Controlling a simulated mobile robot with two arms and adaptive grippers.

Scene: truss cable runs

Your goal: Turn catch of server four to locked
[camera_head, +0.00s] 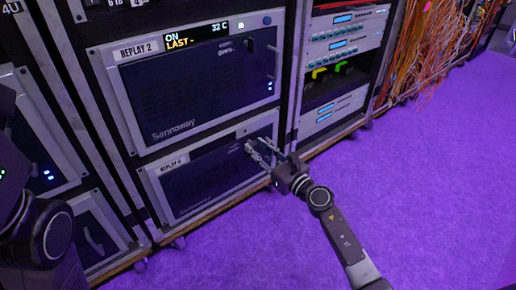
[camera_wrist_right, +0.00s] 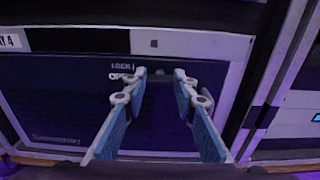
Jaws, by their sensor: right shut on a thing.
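Server four is the lower unit with the dark front panel (camera_head: 200,185) and a label reading Replay 4 (camera_head: 172,165). In the right wrist view its panel (camera_wrist_right: 60,100) carries white LOCK and OPEN marks (camera_wrist_right: 122,71). My right gripper (camera_head: 258,149) is at the upper right of this panel. In the right wrist view its two fingertips (camera_wrist_right: 160,76) are close around the dark catch, just right of the marks. The fingers hide much of the catch, and I cannot tell which mark it points to. My left gripper is out of view.
The Replay 2 server (camera_head: 195,85) sits directly above, with its own catch (camera_head: 250,46) at upper right. A rack with patch gear (camera_head: 335,60) and orange cables (camera_head: 425,50) stand to the right. The purple floor (camera_head: 420,180) in front is clear.

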